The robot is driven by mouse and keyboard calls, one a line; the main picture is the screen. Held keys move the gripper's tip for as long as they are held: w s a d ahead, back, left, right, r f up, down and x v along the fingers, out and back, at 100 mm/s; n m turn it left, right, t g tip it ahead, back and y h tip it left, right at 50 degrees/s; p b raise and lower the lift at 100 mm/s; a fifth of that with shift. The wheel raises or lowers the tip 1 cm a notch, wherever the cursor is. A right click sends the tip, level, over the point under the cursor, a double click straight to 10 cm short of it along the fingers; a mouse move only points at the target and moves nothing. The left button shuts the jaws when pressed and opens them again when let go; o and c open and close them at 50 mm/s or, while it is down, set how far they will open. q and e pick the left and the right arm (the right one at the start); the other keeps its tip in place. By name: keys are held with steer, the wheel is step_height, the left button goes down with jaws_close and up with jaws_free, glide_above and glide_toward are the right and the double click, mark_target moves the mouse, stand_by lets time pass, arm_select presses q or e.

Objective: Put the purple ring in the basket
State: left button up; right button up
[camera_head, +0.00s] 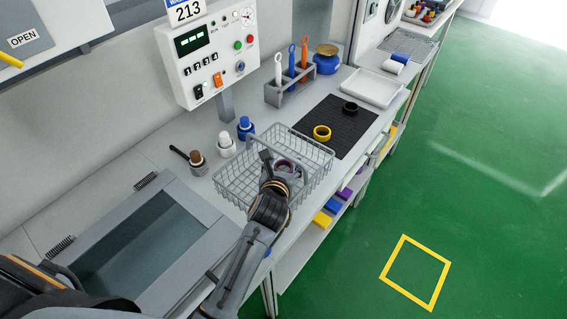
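The wire basket (232,189) stands on the grey bench, left of a black mat. The purple ring (285,163) shows inside the basket's outline, partly hidden by my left gripper. My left gripper (283,164) is over the basket, reaching in from the front. Its fingers look spread apart, with the ring showing between them. I cannot tell whether the ring touches a finger or rests on the basket floor. My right gripper is not in view.
A yellow ring (322,138) and a black ring (350,110) are on the black mat (333,119). Small bottles (226,151) stand left of the basket, below a control box (208,60). A tool rack (289,91) and white tray (372,94) stand farther back.

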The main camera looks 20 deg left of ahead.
arm_select(q)
steer(key=shift+r, duration=0.15)
steer(key=shift+r+p, duration=0.45)
steer(key=shift+r, duration=0.2)
steer(key=v, duration=0.5)
steer(key=b+v, duration=0.1)
steer(key=v, duration=0.4)
steer(key=shift+s+f, duration=0.15)
steer(key=shift+s, duration=0.2)
steer(key=shift+s+d+r+b, duration=0.15)
steer(key=shift+s+r+b, duration=0.2)
steer(key=shift+s, duration=0.25)
steer(key=shift+f, duration=0.1)
